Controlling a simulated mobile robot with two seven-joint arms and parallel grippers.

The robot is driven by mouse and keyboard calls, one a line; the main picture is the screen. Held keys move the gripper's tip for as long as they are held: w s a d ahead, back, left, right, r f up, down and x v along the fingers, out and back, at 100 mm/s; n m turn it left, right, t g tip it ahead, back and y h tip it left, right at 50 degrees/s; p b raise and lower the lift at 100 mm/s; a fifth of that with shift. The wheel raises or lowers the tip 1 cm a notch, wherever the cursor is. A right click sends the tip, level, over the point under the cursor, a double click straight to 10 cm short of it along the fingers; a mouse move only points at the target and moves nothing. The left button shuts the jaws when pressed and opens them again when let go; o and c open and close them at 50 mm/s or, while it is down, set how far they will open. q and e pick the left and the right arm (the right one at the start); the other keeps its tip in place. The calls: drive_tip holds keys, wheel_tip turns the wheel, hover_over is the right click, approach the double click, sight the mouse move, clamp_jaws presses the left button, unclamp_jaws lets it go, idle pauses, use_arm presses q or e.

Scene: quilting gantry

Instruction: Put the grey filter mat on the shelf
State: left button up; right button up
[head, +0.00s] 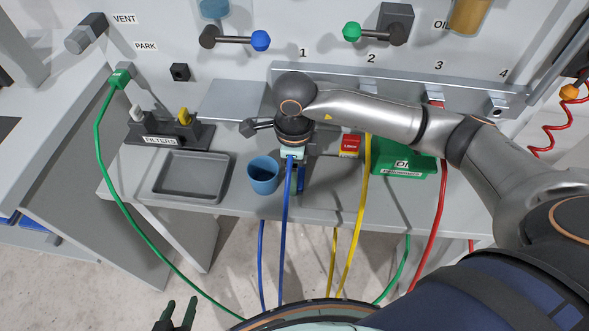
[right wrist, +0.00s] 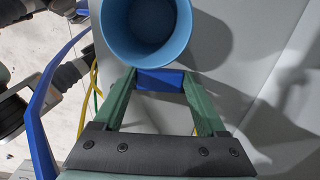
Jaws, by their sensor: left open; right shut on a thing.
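A dark rack labelled FILTERS (head: 168,134) stands at the back left of the bench. It holds a light grey piece (head: 137,113), which may be the grey filter mat, and a yellow piece (head: 183,116). A flat grey plate (head: 232,99), possibly the shelf, is to the rack's right. My left gripper (head: 178,315) is open and empty at the bottom edge, away from the bench.
A shallow grey tray (head: 186,196) lies in front of the rack, left of the cup. A red box (head: 350,145) and a green bin (head: 404,161) stand on the right. Green, blue, yellow and red hoses hang across the bench's front. My right arm covers part of the rail.

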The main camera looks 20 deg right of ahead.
drive_tip(key=shift+f, duration=0.1)
drive_tip(key=o, duration=0.9)
drive_tip(key=shift+f, duration=0.1)
drive_tip(key=o, duration=0.4)
drive_tip(key=shift+r, duration=0.45)
wheel_tip(320, 180, up, 12)
drive_tip(key=shift+f, duration=0.2)
